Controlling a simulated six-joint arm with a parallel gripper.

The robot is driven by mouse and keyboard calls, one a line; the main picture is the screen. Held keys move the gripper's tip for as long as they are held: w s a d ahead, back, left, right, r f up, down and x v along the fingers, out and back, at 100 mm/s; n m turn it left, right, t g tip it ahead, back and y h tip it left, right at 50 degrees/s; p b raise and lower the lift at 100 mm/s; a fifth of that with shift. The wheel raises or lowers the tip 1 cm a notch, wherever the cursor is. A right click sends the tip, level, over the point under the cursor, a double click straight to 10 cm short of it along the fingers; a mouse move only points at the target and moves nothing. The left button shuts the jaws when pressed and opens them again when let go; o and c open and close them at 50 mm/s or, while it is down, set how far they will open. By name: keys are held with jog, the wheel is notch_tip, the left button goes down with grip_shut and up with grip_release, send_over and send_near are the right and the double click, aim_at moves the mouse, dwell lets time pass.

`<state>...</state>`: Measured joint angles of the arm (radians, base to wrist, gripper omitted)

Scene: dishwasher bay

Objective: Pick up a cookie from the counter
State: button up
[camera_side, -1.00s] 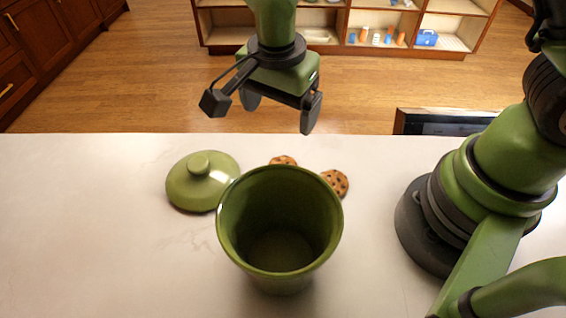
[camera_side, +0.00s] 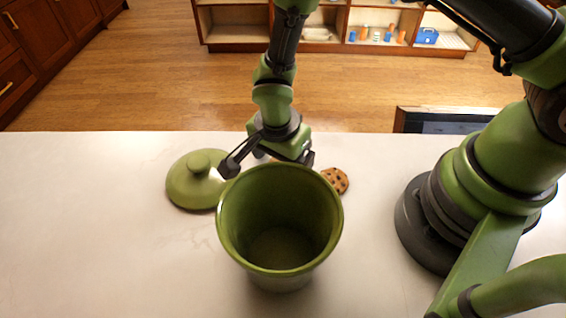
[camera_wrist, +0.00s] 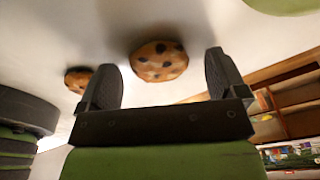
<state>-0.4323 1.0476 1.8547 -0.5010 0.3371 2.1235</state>
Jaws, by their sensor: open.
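In the side view, one round chocolate-chip cookie (camera_side: 336,180) lies on the white counter (camera_side: 90,215), right of and behind the green jar. A second cookie is mostly hidden behind my gripper (camera_side: 284,154) and the jar's rim. The wrist view shows both cookies on the counter: one cookie (camera_wrist: 158,61) appears between the spread fingers of my gripper (camera_wrist: 162,62), the other (camera_wrist: 78,79) outside the left finger. My gripper is open and holds nothing. It is low over the counter behind the jar; whether the fingers touch the cookie I cannot tell.
An open, empty-looking green jar (camera_side: 231,232) stands upright in front of my gripper. Its knobbed green lid (camera_side: 187,186) lies on the counter to the left. The counter's left side is clear. A dark-framed screen (camera_side: 445,121) stands beyond the back edge.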

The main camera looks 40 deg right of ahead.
jog(key=c, duration=0.7)
